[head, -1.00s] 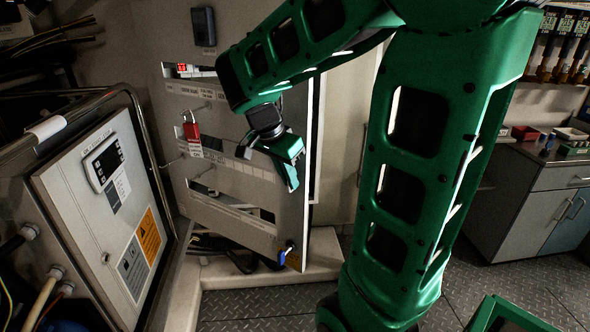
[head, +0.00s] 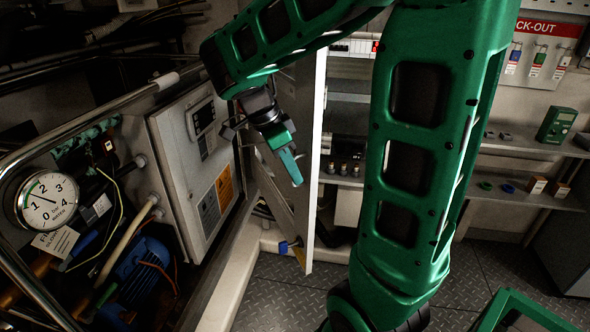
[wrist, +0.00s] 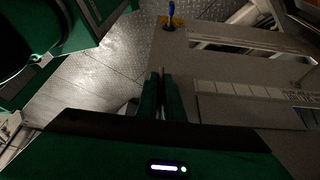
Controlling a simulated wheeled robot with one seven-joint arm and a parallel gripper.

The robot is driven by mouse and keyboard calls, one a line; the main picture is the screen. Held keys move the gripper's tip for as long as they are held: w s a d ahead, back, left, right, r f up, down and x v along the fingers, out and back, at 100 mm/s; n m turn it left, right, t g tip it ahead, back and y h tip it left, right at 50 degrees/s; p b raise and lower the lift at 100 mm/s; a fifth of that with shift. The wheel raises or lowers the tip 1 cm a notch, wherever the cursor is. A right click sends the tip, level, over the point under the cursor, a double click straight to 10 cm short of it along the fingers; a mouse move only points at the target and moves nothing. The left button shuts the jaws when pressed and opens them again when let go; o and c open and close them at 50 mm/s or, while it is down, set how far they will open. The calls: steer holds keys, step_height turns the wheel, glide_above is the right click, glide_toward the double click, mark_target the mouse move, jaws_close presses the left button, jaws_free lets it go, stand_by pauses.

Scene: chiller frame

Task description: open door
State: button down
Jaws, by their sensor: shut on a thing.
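The grey cabinet door (head: 317,150) stands ajar, seen nearly edge-on in the head view, with the cabinet's inside showing to its right. In the wrist view its slotted front face (wrist: 245,75) fills the right side. My gripper (head: 290,168) is at the door's front, near its free edge. In the wrist view its two fingers (wrist: 161,97) are close together, with a thin part of the door between them; the exact part gripped is hidden. A blue key (head: 285,246) sits low on the door, and also shows in the wrist view (wrist: 171,17).
A grey control box (head: 195,165) and a pressure gauge (head: 48,201) on a railed frame stand close at left. Behind the door are shelves (head: 525,145) and a lock-out board (head: 540,55). Metal plate floor (head: 285,295) lies open below.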

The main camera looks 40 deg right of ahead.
steer(key=shift+w+a+r, duration=0.15)
steer(key=shift+w, duration=0.15)
steer(key=c, duration=1.9)
jaws_free()
steer(key=v, duration=1)
steer(key=shift+r, duration=0.25)
steer(key=shift+a, duration=0.1)
